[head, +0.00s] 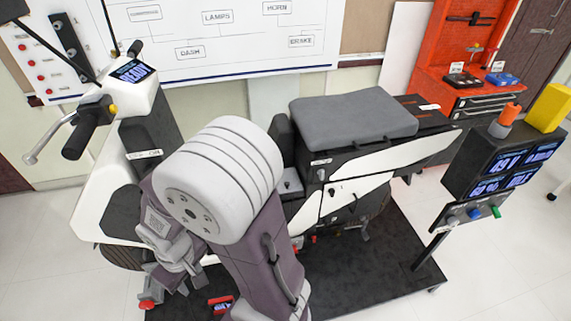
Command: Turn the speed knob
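A control strip (470,213) sits below a dark display box (505,160) on a stand at the right. My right gripper (168,250) is low at the left of centre, in front of the scooter and far from the strip. My arm partly hides it, and I cannot tell whether its fingers are open. My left gripper is not in view.
A white scooter (360,160) with a grey seat stands on a black platform (375,275). Its handlebar (95,115) is at the left. An orange and a yellow object (548,108) stand on the display box. Pale floor (510,290) is clear at lower right.

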